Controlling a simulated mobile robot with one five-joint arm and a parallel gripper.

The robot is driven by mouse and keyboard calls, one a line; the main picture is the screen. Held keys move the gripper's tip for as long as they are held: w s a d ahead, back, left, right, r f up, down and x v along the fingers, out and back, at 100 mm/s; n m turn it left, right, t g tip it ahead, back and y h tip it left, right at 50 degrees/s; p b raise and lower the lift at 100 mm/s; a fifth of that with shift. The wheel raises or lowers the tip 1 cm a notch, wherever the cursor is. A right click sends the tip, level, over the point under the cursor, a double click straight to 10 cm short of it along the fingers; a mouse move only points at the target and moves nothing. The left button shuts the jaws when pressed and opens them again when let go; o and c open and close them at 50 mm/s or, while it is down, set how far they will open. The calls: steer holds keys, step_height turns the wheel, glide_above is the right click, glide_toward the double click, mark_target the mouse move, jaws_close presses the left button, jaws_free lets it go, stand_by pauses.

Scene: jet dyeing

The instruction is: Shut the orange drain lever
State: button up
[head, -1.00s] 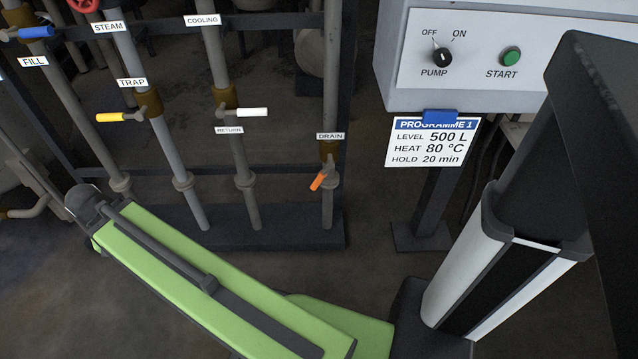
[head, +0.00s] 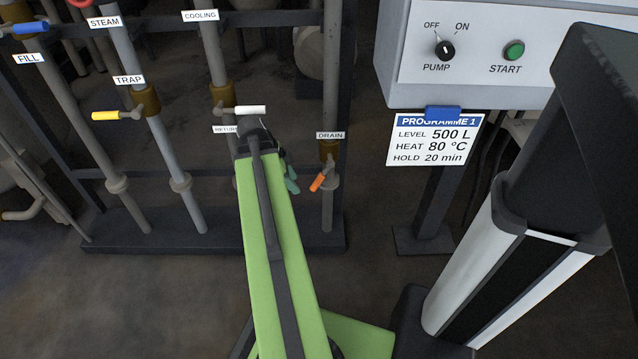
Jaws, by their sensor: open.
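The orange drain lever (head: 319,181) is on the drain pipe, just below the DRAIN label (head: 330,135). It slants down and to the left from its brass valve (head: 329,152), neither level nor in line with the pipe. My gripper (head: 291,178) shows only in part past the end of my green arm, as dark greenish fingers just left of the orange lever. It looks empty and apart from the lever in the picture; the depth between them is hard to tell. My arm's end hides the rest of the gripper and part of the return pipe.
The white return lever (head: 249,110) is just above my arm's end. The yellow trap lever (head: 105,116) and blue fill lever (head: 30,27) are further left. The pump panel (head: 470,55) and programme card (head: 434,138) are at right. Open floor lies in front of the rack.

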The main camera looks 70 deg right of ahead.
mark_target(317, 179)
steer(key=s+d, duration=0.4)
steer(key=s, duration=0.1)
steer(key=shift+s+d, duration=0.1)
steer(key=shift+d, duration=0.2)
steer(key=b+x, duration=0.4)
steer(key=x, duration=0.1)
steer(key=shift+s+b, duration=0.1)
steer(key=shift+b, duration=0.3)
steer(key=shift+d, duration=0.1)
jaws_close()
steer(key=shift+s, duration=0.15)
